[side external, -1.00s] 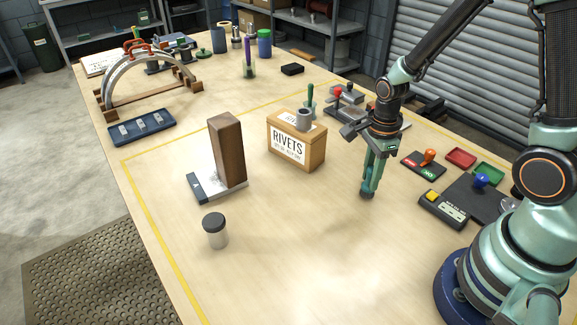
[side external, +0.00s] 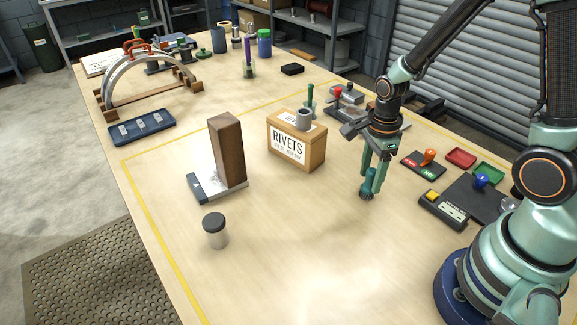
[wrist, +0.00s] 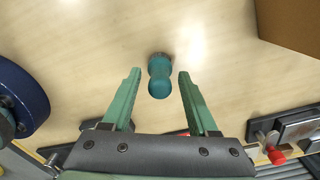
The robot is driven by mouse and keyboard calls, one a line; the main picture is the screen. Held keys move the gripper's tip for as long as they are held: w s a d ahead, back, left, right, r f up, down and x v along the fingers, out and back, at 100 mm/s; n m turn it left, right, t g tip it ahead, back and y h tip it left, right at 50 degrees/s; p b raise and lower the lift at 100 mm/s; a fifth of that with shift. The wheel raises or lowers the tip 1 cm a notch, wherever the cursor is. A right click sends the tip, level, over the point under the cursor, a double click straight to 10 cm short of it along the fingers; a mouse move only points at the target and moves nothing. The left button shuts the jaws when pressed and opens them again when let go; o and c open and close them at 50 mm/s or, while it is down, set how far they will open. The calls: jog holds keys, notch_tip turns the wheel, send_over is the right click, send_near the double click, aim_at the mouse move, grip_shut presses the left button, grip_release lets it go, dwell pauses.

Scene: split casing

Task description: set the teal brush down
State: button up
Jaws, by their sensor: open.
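The teal brush (wrist: 159,80) stands on the bench top, seen from above in the wrist view between and just ahead of my open fingers. In the side view the brush (side external: 366,188) shows at the lower end of my gripper (side external: 375,178), partly hidden by the fingers. The brush looks upright, its dark lower end at the bench surface. My gripper (wrist: 156,90) is open, with a gap on each side of the brush in the wrist view.
A wooden RIVETS box (side external: 310,150) with a grey cup on top stands left of my gripper. A brown block (side external: 228,150) and a lidded jar (side external: 215,232) stand further left. Stamps and trays (side external: 460,158) lie to the right. Bench in front is clear.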

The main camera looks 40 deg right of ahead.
notch_tip(320, 180, up, 11)
jog(key=shift+f, duration=0.15)
jog(key=r, duration=0.1)
notch_tip(320, 180, up, 4)
jog(key=n+t, duration=0.2)
jog(key=n, duration=0.6)
send_over(367, 191)
notch_tip(367, 191, up, 6)
jog(key=s+a+n+t, duration=0.2)
jog(key=n+t, duration=0.1)
jog(key=n, duration=1.1)
jog(key=shift+f+t, duration=0.25)
jog(key=shift+t, duration=0.05)
